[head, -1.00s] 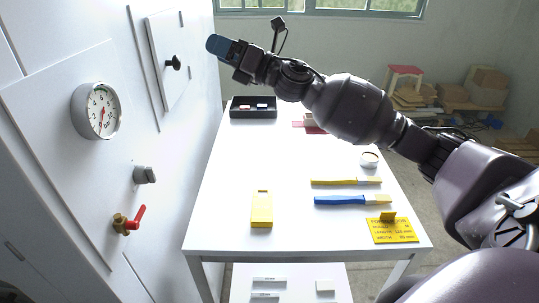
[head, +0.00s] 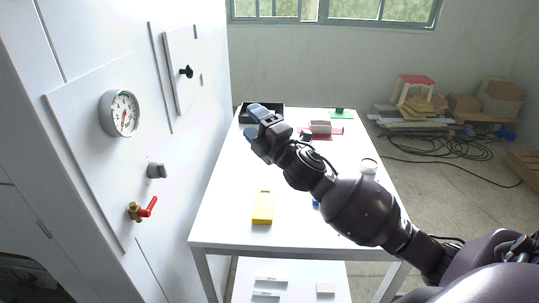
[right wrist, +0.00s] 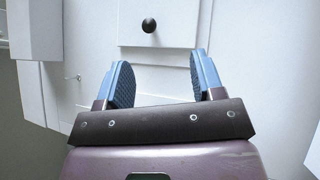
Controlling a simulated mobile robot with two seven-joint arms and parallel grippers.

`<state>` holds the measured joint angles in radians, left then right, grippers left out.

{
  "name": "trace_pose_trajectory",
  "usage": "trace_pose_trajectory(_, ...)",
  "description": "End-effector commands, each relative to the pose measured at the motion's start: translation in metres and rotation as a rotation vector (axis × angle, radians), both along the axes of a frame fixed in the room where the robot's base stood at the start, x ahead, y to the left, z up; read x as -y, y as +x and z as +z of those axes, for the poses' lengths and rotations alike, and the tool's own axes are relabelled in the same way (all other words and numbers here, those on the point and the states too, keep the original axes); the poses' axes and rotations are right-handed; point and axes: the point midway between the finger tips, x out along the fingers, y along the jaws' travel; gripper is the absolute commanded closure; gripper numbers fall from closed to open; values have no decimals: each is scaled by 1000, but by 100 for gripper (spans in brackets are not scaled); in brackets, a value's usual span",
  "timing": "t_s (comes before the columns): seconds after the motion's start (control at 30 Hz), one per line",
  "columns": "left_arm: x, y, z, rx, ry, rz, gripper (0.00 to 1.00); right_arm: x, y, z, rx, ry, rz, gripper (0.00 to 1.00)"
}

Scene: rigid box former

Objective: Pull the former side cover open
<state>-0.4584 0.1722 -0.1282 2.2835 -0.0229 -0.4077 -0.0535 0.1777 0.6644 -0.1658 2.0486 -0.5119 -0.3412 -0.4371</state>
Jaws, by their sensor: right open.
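The side cover (head: 178,48) is a pale rectangular panel on the white machine wall at the upper left of the head view. It carries a black round knob (head: 187,72). In the right wrist view, the knob (right wrist: 149,25) and the cover (right wrist: 178,28) lie ahead of the fingertips. My right gripper (head: 256,122) is to the right of and below the knob in the head view, apart from it. Its two blue-padded fingers (right wrist: 163,75) are spread with nothing between them. My left gripper is out of view.
A pressure gauge (head: 119,113), a grey switch (head: 157,171) and a red-handled valve (head: 143,209) stick out from the wall. The white table (head: 225,215) holds a black tray (head: 274,106) and a yellow item (head: 263,208). Stacked boxes stand at the back right.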

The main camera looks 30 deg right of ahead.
Motion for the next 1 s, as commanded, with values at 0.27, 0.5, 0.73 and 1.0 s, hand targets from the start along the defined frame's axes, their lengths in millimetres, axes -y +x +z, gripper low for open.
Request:
trace_pose_trajectory(0.27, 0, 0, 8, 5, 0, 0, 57, 5, -23, -34, -70, 98, -33, 38)
trace_pose_trajectory(0.5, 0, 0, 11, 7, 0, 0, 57, 9, -35, -56, -112, 138, -54, 38)
trace_pose_trajectory(0.73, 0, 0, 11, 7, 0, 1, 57, 10, -39, -62, -123, 150, -61, 38)
trace_pose_trajectory(1.0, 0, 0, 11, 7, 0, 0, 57, 10, -39, -63, -123, 150, -61, 38)
